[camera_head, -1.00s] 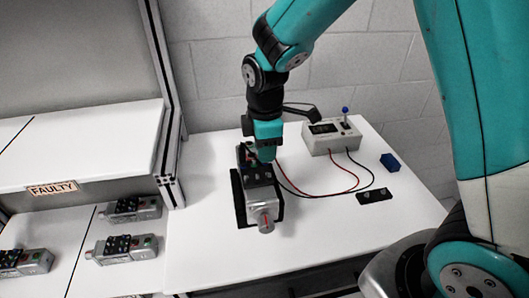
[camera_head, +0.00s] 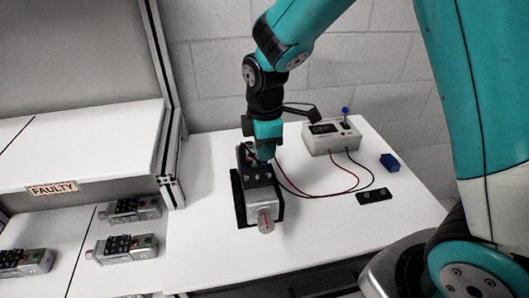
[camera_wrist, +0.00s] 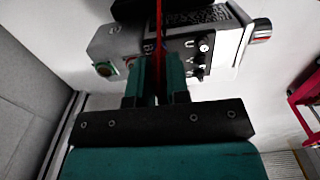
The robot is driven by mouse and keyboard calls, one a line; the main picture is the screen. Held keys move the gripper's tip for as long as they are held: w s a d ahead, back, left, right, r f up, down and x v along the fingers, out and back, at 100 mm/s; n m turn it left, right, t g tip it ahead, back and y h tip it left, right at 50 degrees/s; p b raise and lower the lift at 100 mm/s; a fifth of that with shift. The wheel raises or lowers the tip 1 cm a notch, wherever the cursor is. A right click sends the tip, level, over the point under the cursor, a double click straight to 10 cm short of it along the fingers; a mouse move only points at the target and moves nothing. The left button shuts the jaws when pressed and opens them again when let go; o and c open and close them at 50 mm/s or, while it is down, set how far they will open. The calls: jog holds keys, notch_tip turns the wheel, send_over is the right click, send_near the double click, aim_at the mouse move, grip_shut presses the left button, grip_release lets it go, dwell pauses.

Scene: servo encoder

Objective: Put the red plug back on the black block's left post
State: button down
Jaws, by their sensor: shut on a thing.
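The black block (camera_head: 374,195) with two small posts lies flat on the right of the table, well apart from my gripper. My gripper (camera_head: 262,153) is over the far end of the grey servo motor (camera_head: 263,207). In the wrist view, my gripper (camera_wrist: 158,78) is shut on a thin red piece (camera_wrist: 159,30), which I take as the red plug with its lead. The plug's tip is hidden by the fingers, so I cannot tell if it touches the servo's black terminal strip (camera_wrist: 200,60). The red lead (camera_head: 352,185) runs from the tester.
The tester box (camera_head: 331,137) with a blue-tipped lever stands at the back. A black lead (camera_head: 365,168) also runs from it across the table. A blue cube (camera_head: 390,162) lies at the right. Shelves with several servos (camera_head: 125,248) and a FAULTY label (camera_head: 52,188) are at left.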

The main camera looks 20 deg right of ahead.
jog(key=shift+r, duration=0.15)
jog(key=shift+r+p, duration=2.15)
jog(key=shift+r, duration=0.2)
